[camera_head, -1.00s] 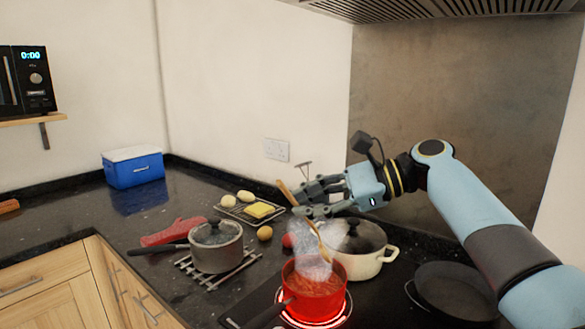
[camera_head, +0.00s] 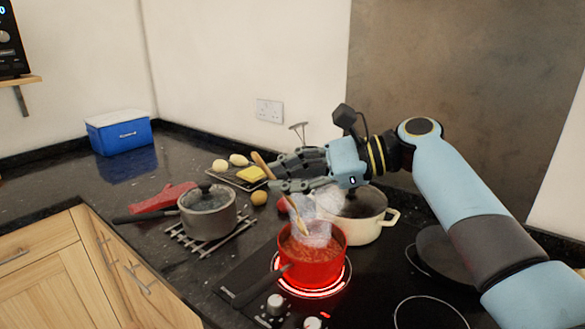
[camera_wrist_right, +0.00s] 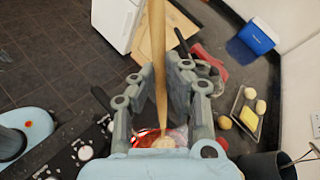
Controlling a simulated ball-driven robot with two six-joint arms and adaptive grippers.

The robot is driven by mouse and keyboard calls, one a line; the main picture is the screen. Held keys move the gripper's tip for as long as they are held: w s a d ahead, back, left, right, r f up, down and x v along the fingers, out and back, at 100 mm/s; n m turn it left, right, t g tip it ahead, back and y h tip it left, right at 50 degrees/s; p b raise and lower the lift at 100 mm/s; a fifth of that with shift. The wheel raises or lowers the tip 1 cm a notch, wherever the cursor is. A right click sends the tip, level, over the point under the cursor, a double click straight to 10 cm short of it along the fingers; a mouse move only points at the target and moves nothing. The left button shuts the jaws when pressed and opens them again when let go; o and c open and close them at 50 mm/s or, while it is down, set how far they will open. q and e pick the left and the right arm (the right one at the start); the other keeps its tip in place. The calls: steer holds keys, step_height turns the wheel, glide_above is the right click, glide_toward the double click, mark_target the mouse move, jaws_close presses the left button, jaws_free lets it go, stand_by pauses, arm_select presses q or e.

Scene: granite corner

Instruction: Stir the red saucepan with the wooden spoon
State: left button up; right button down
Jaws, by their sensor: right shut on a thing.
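The red saucepan (camera_head: 318,268) sits on a glowing red hob ring in the head view, with reddish food inside and steam over it. My right gripper (camera_head: 278,179) is shut on the wooden spoon (camera_head: 262,165). The spoon slants down into the pan, its lower end at the food. In the right wrist view the spoon (camera_wrist_right: 158,60) runs between the two fingers of my right gripper (camera_wrist_right: 168,75), and the pan is mostly hidden behind the gripper. My left gripper is not in view.
A cream pot (camera_head: 372,234) with a glass lid stands close behind the saucepan. A grey lidded pan (camera_head: 207,217) rests on a trivet to the left. A dark pan (camera_head: 440,250) is on the right. A tray with butter (camera_head: 251,174) lies behind.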

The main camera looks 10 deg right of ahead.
steer(key=w+d+f+b, duration=0.3)
steer(key=f+b, duration=0.4)
steer(key=f, duration=0.2)
steer(key=shift+f, duration=0.3)
stand_by(0.3)
